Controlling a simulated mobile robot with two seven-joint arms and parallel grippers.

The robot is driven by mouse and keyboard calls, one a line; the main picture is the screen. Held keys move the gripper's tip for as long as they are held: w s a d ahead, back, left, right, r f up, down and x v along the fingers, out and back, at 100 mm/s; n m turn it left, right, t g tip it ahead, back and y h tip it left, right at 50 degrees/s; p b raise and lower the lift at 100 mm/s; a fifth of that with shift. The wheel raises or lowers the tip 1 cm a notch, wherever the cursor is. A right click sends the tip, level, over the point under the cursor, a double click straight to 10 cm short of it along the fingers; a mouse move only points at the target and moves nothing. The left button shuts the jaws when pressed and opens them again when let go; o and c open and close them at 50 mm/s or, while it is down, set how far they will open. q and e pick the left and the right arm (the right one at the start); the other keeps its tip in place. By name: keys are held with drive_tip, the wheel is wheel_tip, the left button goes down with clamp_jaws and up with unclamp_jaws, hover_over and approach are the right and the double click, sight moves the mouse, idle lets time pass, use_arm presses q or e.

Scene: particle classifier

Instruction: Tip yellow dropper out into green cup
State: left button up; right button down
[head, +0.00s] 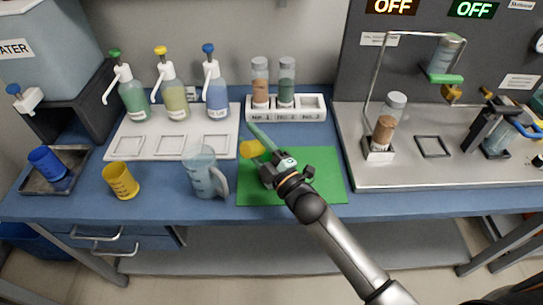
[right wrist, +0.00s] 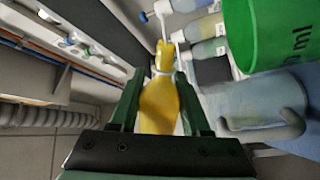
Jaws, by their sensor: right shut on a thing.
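My right gripper (head: 257,147) is above the green mat and points to the left and back. It is shut on the yellow dropper (head: 250,149). In the right wrist view the dropper (right wrist: 158,106) lies between the two green fingers (right wrist: 161,88), its narrow end away from the palm. The green cup (right wrist: 285,35) shows in the right wrist view at the upper right, cut off by the frame and apart from the dropper. I cannot make the green cup out in the head view. My left gripper is not in view.
A clear pitcher (head: 201,172) stands left of the mat (head: 315,180). A yellow cup (head: 120,180) and a blue cup (head: 46,162) are farther left. Pump bottles (head: 170,100) and a vial rack (head: 310,113) stand behind. A metal platform (head: 450,172) is at the right.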

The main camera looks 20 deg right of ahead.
drive_tip(key=shift+w+d+r+m+h+p, duration=0.1)
drive_tip(key=shift+d+r+m+h+p, duration=0.15)
drive_tip(key=shift+m+p, duration=0.55)
drive_tip(key=shift+w+d+r+m+h+p, duration=0.1)
drive_tip(key=shift+d+r+m+h+p, duration=0.15)
drive_tip(key=shift+m+p, duration=0.5)
idle(3.9)
drive_tip(key=shift+f, duration=0.1)
idle(0.7)
